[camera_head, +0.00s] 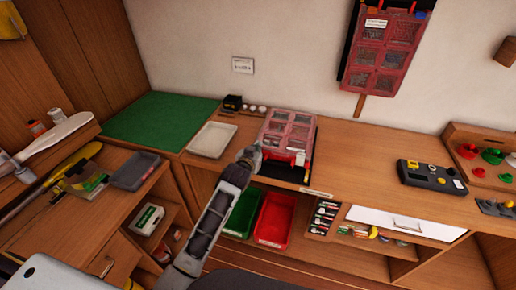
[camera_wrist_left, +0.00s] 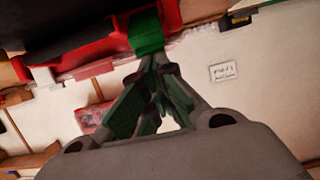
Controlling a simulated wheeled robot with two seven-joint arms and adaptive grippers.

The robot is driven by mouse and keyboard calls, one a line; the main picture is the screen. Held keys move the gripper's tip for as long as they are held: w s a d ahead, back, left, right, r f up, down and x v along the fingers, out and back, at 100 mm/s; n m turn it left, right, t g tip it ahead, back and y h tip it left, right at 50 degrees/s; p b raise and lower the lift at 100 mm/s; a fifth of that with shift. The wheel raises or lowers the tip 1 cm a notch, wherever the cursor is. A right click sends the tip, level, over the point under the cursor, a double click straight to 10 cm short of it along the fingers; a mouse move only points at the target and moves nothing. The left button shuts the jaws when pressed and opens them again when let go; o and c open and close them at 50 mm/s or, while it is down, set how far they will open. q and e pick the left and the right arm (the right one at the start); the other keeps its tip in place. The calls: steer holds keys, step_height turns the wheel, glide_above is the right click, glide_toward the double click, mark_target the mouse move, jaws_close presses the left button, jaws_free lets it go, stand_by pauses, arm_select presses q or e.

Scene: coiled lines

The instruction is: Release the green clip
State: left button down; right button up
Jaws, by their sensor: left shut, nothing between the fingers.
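A red organiser case (camera_head: 288,132) with a clear compartment lid lies on the wooden worktop. In the left wrist view, the green clip (camera_wrist_left: 147,34) sits on the edge of the red case (camera_wrist_left: 90,68). My left gripper (camera_head: 252,153) is at the case's left front corner in the head view. Its fingertips (camera_wrist_left: 156,62) are together and empty, right at the green clip. I cannot tell whether they touch it. In the head view the clip is hidden or too small to make out. My right gripper is not in view.
A grey tray (camera_head: 212,138) and a green mat (camera_head: 160,120) lie left of the case. Green and red bins (camera_head: 273,220) stand on the shelf below. A similar case (camera_head: 385,50) hangs on the wall. The worktop right of the case is clear up to a dark block (camera_head: 432,177).

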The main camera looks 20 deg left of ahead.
arm_select(q)
steer(key=shift+w+f, duration=0.15)
steer(key=shift+w, duration=0.25)
steer(key=shift+w+f, duration=0.2)
steer(key=shift+w, duration=0.15)
steer(key=shift+r, duration=0.1)
stand_by(0.6)
